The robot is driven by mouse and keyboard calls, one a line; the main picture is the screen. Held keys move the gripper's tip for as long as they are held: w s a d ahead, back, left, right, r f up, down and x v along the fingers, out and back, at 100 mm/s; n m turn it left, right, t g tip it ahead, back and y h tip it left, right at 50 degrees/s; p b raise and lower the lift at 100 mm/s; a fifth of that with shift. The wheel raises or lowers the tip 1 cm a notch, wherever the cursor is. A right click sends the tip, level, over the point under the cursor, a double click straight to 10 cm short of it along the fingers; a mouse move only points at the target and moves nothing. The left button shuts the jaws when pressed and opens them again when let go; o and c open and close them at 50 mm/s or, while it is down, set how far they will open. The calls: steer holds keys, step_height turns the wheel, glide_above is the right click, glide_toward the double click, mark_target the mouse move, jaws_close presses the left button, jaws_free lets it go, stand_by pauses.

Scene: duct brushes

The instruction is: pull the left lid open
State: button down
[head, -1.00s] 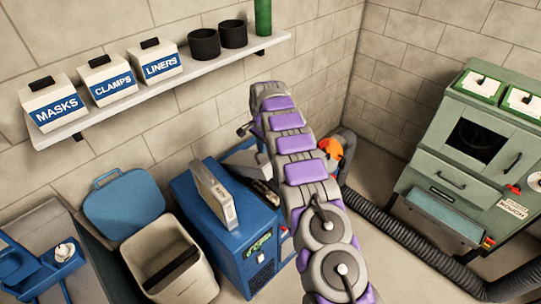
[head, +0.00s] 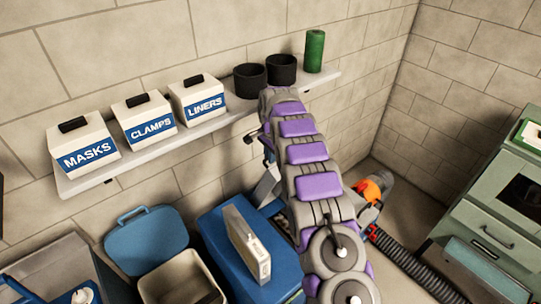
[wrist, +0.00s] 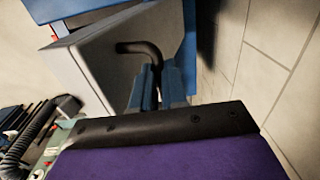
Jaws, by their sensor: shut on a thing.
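In the wrist view, the two blue fingertips of my gripper (wrist: 158,76) are closed around a bent black handle (wrist: 138,47). The handle sits against a tilted grey panel (wrist: 90,62) with a pale edge. In the head view, a grey panel (head: 267,190) stands tilted at the back of the blue machine (head: 222,250), just left of my arm. It looks like the same panel, a lid, but my arm hides its right side. The gripper tip is mostly hidden behind my arm in the head view.
A pale labelled box (head: 246,243) stands on the blue machine. Left of it is a bin (head: 175,282) with its blue lid (head: 146,240) raised. A wall shelf (head: 150,157) holds caddies and black cups. A green cabinet (head: 490,225) and a black hose (head: 410,265) are on the right.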

steer(key=shift+s+d+f, duration=0.15)
steer(key=shift+d+f, duration=0.05)
steer(key=shift+f, duration=0.1)
steer(key=c, duration=1.3)
jaws_free()
steer(key=shift+w+f, duration=0.1)
steer(key=shift+w, duration=0.25)
steer(key=shift+c, duration=0.2)
steer(key=shift+o, duration=0.9)
steer(key=shift+s+r, duration=0.1)
steer(key=shift+r, duration=0.1)
step_height(320, 180, up, 17)
steer(key=p, duration=0.3)
steer(key=shift+s+d+r+p, duration=0.15)
steer(key=shift+s+d+p, duration=0.1)
steer(key=shift+p, duration=0.15)
steer(key=shift+c, duration=0.3)
